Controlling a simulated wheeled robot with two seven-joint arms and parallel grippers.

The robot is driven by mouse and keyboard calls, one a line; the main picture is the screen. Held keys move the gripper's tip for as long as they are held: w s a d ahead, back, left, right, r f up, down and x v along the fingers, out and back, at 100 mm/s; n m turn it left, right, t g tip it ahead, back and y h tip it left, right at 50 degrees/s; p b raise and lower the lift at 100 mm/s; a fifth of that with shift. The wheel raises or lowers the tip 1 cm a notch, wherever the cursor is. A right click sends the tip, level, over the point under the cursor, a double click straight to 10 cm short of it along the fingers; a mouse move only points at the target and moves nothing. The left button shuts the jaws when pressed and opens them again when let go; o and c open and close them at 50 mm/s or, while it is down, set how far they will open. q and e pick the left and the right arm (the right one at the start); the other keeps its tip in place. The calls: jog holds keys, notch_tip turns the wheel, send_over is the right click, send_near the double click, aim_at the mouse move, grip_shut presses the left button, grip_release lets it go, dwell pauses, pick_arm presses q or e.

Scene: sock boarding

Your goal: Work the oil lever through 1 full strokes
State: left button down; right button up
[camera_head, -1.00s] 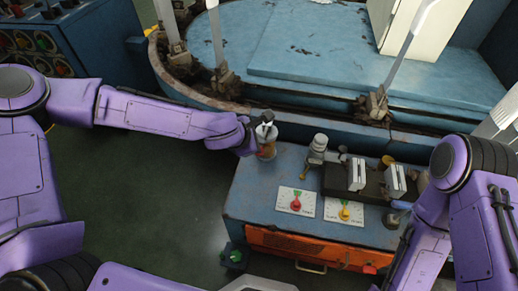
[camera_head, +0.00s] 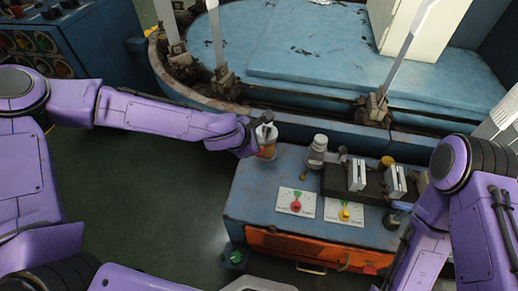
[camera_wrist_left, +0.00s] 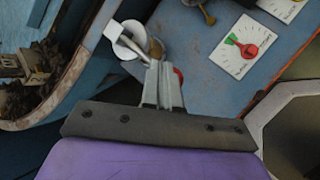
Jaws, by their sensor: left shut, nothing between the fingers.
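The oiler is an amber cup (camera_head: 267,151) with a pale cap on the back left corner of the blue machine cabinet. In the left wrist view its white round cap (camera_wrist_left: 125,48) carries a pale lever (camera_wrist_left: 132,46) that slants toward my fingertips. My left gripper (camera_wrist_left: 162,68) is shut and empty, its tips close beside the lever's near end; I cannot tell whether they touch. In the head view the left gripper (camera_head: 259,135) is at the oiler and partly covers it. A red part (camera_wrist_left: 179,76) shows just behind the fingers.
The blue cabinet top (camera_head: 255,190) holds a red dial (camera_head: 296,205), a yellow dial (camera_head: 344,213) and a dark block with metal plates (camera_head: 357,175). A rusty-rimmed blue machine bed (camera_head: 310,60) lies behind. An orange drawer (camera_head: 300,247) is in front.

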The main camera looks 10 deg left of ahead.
pick_arm(q)
jog(key=shift+f, duration=0.1)
dwell(0.5)
jog(key=shift+f, duration=0.35)
jog(key=shift+s+f+b, duration=0.2)
jog(key=shift+f+b, duration=0.8)
jog(key=shift+f, duration=0.15)
jog(key=shift+s+f+b, duration=0.2)
jog(key=shift+f+b, duration=0.75)
jog(key=shift+f, duration=0.2)
dwell(1.7)
dwell(0.5)
jog(key=shift+w+r+p, duration=0.2)
jog(key=shift+r+p, duration=1.2)
jog(key=shift+p, duration=0.05)
jog(key=shift+w+r+p, duration=0.2)
jog(key=shift+r+p, duration=1.15)
jog(key=shift+p, duration=0.05)
jog(key=r+p, duration=0.5)
jog(key=shift+w+r, duration=0.1)
jog(key=shift+w, duration=0.2)
